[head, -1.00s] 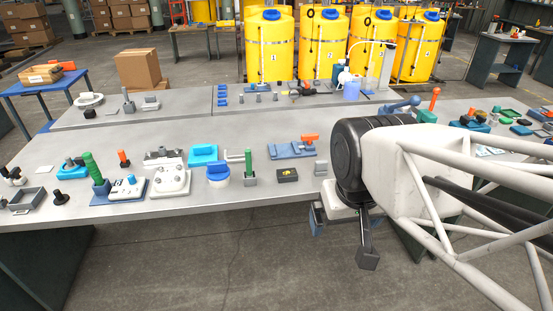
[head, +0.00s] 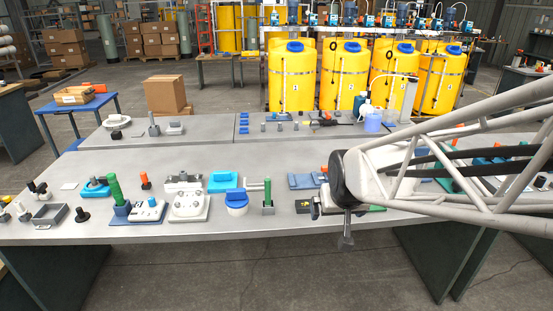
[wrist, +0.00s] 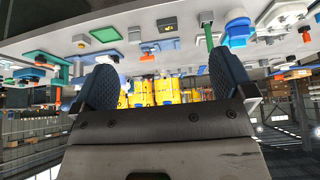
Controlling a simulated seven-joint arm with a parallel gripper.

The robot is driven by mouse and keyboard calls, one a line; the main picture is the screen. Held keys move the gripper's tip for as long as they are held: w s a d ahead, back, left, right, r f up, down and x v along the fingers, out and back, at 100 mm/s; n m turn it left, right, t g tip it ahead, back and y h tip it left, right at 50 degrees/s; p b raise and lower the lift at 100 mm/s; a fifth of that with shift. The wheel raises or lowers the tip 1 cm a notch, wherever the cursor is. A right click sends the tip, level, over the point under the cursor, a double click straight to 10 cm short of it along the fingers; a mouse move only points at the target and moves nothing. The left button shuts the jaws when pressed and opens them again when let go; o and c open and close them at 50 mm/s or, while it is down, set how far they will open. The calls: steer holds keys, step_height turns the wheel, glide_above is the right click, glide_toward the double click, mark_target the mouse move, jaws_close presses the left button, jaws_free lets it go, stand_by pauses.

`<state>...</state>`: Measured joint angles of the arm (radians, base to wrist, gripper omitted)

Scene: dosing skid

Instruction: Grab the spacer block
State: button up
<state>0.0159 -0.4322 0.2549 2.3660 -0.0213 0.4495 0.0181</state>
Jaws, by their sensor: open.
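I cannot tell for sure which item is the spacer block. A small dark block with a yellow mark (head: 304,207) lies near the bench's front edge, just left of my gripper. Small plain grey pieces (head: 281,127) stand on the raised rear shelf. My gripper (head: 331,228) hangs at the front edge of the bench, partly hidden by its own wrist. In the wrist view my gripper (wrist: 163,62) has its two blue pads wide apart, with nothing held between them. That view is upside down, with bench items beyond the fingers.
A green-handled post (head: 267,192) and a blue-capped white pot (head: 237,201) stand left of the dark block. A blue plate (head: 303,181) lies behind it. A white fixture (head: 189,207) sits farther left. Yellow tanks (head: 345,80) stand behind the bench. The floor in front is clear.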

steer(key=w+f+t, duration=0.2)
steer(key=w+f, duration=0.3)
steer(key=w, duration=0.4)
steer(key=w+f+t, duration=0.2)
steer(key=w+f, duration=0.3)
steer(key=w, duration=0.3)
steer(key=t, duration=0.3)
glide_toward(306, 204)
steer(key=shift+w+d, duration=0.15)
steer(key=shift+w, duration=0.3)
steer(key=shift+w+f+t, duration=0.25)
steer(key=shift+f+t, duration=0.15)
steer(key=shift+f, duration=0.2)
steer(key=shift+x, duration=1.25)
steer(key=shift+w, duration=0.2)
steer(key=shift+x, duration=2.45)
steer(key=shift+c, duration=0.5)
